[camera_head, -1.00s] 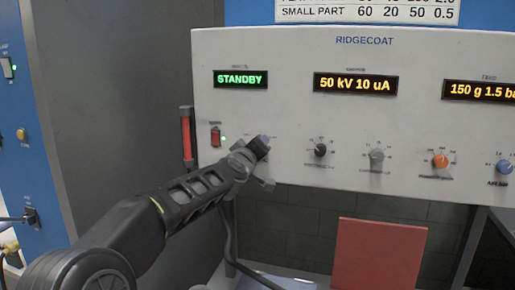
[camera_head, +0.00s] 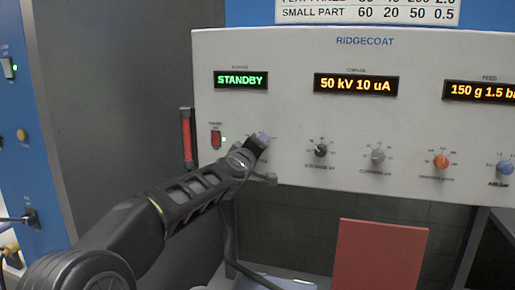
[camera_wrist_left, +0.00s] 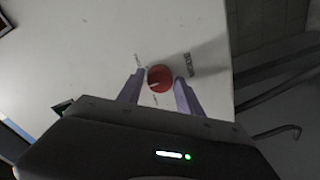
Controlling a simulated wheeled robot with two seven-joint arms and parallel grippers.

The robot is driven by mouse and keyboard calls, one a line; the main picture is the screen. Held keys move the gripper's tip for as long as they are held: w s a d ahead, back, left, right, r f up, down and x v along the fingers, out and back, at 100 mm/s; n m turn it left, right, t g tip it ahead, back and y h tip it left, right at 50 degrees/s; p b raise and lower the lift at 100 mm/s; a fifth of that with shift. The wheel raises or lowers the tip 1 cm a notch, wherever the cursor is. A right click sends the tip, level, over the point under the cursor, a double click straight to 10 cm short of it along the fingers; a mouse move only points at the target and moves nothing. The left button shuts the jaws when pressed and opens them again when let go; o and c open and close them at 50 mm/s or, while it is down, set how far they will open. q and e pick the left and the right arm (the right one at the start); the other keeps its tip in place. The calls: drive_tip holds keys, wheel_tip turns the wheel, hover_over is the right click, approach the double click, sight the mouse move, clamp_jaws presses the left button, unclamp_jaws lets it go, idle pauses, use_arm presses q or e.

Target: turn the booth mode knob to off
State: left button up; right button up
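The booth mode knob (camera_wrist_left: 160,78) is the round red one on the pale panel in the left wrist view. A light pointer mark shows on its lower left; the small labels around it are too blurred to read. My left gripper (camera_wrist_left: 160,84) is open, with one pale finger on each side of the knob and small gaps visible. Whether the fingertips reach down beside the knob's rim is hard to tell. In the head view my left gripper (camera_head: 263,139) is at the panel's lower left and hides the knob. The green display (camera_head: 241,80) reads STANDBY. My right gripper is out of view.
Right of my gripper are a black knob (camera_head: 320,151), a grey knob (camera_head: 378,156), an orange knob (camera_head: 441,161) and a blue knob (camera_head: 505,167). A red board (camera_head: 380,255) stands below.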

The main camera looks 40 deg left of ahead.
use_arm(q)
drive_tip(key=shift+o, duration=1.3)
drive_tip(key=v, duration=0.7)
drive_tip(key=shift+s+d, duration=0.15)
drive_tip(key=shift+s, duration=0.25)
drive_tip(key=shift+r, duration=0.1)
